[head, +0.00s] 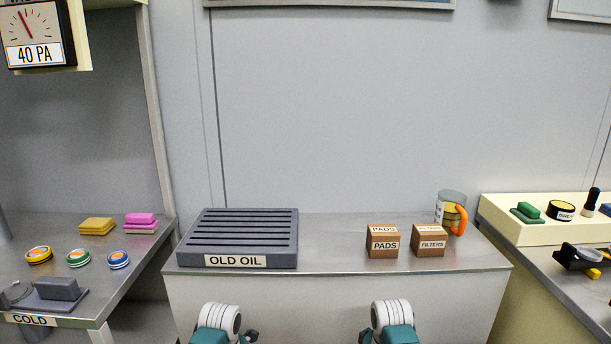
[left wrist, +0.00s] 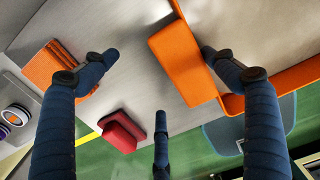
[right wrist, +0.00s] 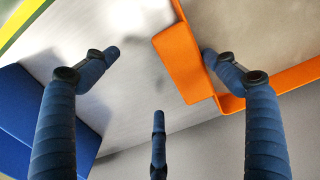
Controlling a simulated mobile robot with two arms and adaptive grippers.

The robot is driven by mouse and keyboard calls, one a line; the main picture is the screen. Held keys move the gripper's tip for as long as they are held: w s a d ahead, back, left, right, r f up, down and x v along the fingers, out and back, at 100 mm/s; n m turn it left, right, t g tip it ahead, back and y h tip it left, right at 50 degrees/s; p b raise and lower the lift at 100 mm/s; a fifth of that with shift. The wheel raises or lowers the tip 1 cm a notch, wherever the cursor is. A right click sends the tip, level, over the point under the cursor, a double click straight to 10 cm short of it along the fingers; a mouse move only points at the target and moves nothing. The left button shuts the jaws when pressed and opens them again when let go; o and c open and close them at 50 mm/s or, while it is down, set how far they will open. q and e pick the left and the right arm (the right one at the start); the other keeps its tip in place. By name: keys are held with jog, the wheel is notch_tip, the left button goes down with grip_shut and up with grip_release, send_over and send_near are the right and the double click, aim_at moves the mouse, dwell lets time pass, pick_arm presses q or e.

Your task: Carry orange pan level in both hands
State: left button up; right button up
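The orange pan shows only in part. In the left wrist view one orange grip (left wrist: 190,62) and a strip of rim run off to the right; the right wrist view shows a like orange grip (right wrist: 183,62) and rim. My left gripper (left wrist: 159,52) has its fingers spread, with the grip between them, close to the right-hand finger. My right gripper (right wrist: 159,52) is spread the same way around its grip. Contact cannot be told. The head view shows neither the pan nor the fingers, only my wrists at the bottom edge.
A red block (left wrist: 122,130) and orange block (left wrist: 55,68) lie near the left hand, a blue block (right wrist: 35,105) near the right.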

pick_arm(q)
jog(key=shift+a, duration=0.1)
pick_arm(e)
jog(key=shift+d, duration=0.1)
pick_arm(q)
jog(key=o, duration=0.4)
jog(key=shift+o, duration=0.2)
pick_arm(e)
jog(key=o, duration=0.4)
jog(key=shift+o, duration=0.2)
pick_arm(q)
jog(key=shift+r, duration=0.15)
pick_arm(e)
jog(key=shift+r, duration=0.15)
